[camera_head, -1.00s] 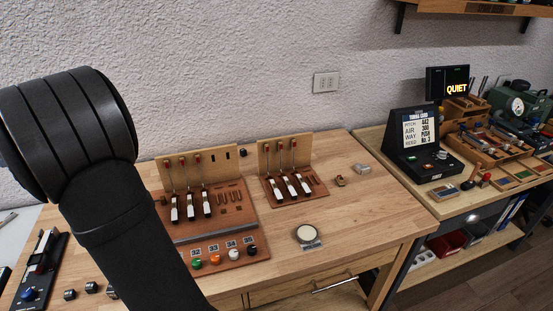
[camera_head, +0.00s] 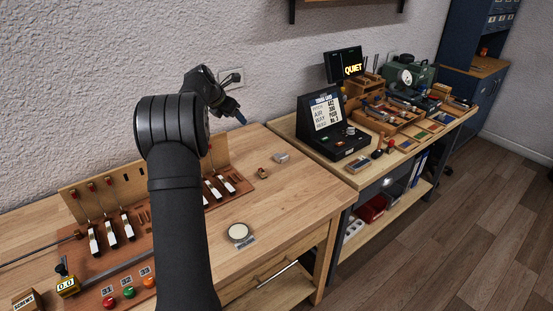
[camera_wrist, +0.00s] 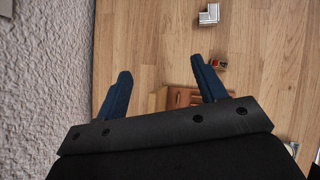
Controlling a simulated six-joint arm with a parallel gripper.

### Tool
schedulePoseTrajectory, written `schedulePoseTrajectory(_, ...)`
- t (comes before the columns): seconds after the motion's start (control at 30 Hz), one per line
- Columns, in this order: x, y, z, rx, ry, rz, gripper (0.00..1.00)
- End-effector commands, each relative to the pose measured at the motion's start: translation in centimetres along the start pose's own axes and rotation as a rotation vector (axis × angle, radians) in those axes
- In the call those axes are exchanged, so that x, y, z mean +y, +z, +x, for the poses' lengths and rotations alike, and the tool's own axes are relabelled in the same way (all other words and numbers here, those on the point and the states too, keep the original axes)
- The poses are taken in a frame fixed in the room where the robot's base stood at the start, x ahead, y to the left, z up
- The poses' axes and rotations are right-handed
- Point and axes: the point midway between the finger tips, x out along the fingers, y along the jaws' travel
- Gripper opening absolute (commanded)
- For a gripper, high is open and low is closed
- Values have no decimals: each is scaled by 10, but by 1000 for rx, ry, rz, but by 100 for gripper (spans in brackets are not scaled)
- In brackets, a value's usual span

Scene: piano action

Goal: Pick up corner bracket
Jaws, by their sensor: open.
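The corner bracket looks like a small silver-grey L-shaped piece (camera_wrist: 209,14), lying on the wooden bench near the top edge of the wrist view. In the head view it appears as a small grey piece (camera_head: 281,158) near the back right of the bench. My gripper (camera_wrist: 161,66) is open and empty, with its two blue fingers apart above the bench. The bracket lies beyond the right fingertip, not between the fingers. In the head view my gripper (camera_head: 240,118) is above the back of the bench, left of the bracket.
A small brass-and-red part (camera_wrist: 219,64) lies close to the right fingertip. The textured wall (camera_wrist: 50,80) is close on the left of the wrist view. A piano action model (camera_head: 228,183) and a round disc (camera_head: 239,232) are on the bench. A black display console (camera_head: 330,128) stands right.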

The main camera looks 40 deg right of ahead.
Motion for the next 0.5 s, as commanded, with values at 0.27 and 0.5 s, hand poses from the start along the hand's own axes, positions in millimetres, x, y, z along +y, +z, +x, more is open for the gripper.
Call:
schedulePoseTrajectory(0.27,-93,25,43,214,-127,145,65)
schedulePoseTrajectory(0.5,-103,17,72,238,-137,154,65)
